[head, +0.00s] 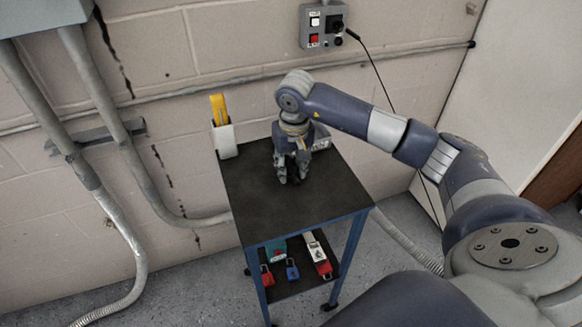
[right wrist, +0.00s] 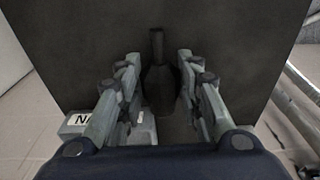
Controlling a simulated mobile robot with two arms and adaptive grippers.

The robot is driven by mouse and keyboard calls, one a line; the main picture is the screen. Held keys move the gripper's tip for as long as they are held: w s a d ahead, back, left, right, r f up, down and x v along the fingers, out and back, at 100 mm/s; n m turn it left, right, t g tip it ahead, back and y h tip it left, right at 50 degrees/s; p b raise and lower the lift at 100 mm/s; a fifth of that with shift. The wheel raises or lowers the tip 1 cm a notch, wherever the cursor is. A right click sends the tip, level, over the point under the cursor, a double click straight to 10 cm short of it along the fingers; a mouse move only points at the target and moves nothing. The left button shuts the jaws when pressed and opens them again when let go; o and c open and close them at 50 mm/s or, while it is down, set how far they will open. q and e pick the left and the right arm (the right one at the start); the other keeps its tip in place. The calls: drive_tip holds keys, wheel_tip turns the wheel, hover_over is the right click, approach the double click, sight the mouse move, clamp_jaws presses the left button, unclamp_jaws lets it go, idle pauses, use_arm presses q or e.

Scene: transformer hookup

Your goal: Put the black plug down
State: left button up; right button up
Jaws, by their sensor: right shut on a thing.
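My right gripper (head: 291,172) points down over the top of the dark cart (head: 262,208), near its back. In the right wrist view my right gripper (right wrist: 157,75) has its fingers on both sides of the black plug (right wrist: 158,85), shut on it. The plug is dark, with a narrow end that points away from the palm. Whether it touches the cart top, I cannot tell. In the head view the fingers mostly hide it. My left gripper is not in view.
A yellow tool in a white holder (head: 226,140) stands at the cart's back left corner. A pale box (head: 321,138) is behind the gripper. Padlocks (head: 292,270) lie on the lower shelf. A grey control box (head: 323,25) with a black cable is on the wall. The cart top's front is clear.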

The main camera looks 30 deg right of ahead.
sight(293, 171)
drive_tip(key=shift+f, duration=0.85)
drive_tip(key=o, duration=1.2)
drive_tip(key=shift+o, duration=0.2)
drive_tip(key=shift+r, duration=0.6)
wheel_tip(293, 171, up, 11)
drive_tip(key=s+b, duration=0.1)
drive_tip(key=shift+s, duration=0.2)
drive_tip(key=shift+a, duration=0.1)
